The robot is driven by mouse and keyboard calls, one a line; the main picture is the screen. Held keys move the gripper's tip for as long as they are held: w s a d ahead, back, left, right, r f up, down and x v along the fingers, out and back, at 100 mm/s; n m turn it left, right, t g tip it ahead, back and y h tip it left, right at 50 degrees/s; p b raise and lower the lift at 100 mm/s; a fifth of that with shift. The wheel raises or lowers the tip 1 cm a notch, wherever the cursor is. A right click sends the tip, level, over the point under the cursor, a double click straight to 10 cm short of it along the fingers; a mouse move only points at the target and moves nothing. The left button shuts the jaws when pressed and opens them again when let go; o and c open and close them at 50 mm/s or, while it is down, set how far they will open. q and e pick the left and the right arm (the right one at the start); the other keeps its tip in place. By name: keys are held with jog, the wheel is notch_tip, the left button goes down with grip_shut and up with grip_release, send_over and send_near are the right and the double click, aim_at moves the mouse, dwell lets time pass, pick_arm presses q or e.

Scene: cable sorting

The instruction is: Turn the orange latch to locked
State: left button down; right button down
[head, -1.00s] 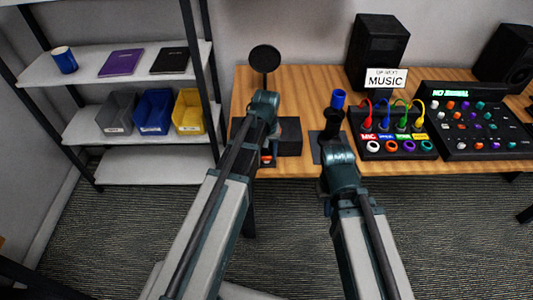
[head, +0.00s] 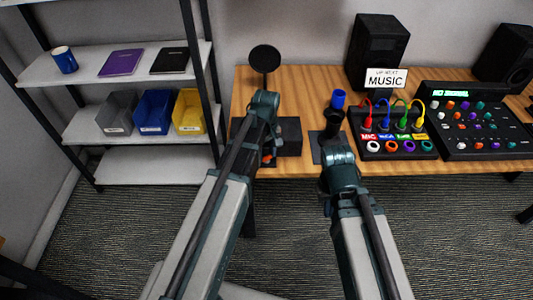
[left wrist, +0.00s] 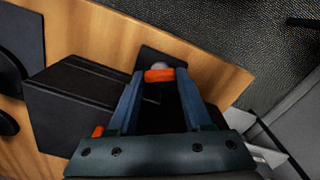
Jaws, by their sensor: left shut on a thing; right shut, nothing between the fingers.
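The orange latch (left wrist: 160,75) shows in the left wrist view between my left gripper's fingertips (left wrist: 158,78), near the desk's front edge. My left gripper is shut on it. In the head view a small orange patch (head: 267,158) shows below the left gripper (head: 268,145), and the wrist hides most of it. A second orange bit (left wrist: 98,131) shows at the left finger's base in the left wrist view, partly hidden. My right gripper (head: 334,135) is shut and empty, near the black base of a blue-topped post (head: 338,99).
A black box (head: 290,136) stands beside the left gripper. A panel with coloured cables (head: 395,147) and a mixer (head: 480,145) stand to the right. A round black disc on a stand (head: 265,58) and a speaker (head: 378,45) are behind. Shelving (head: 130,181) stands left.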

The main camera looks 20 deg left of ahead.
dwell(0.3)
pick_arm(q)
jog(key=shift+c, duration=1.6)
grip_release()
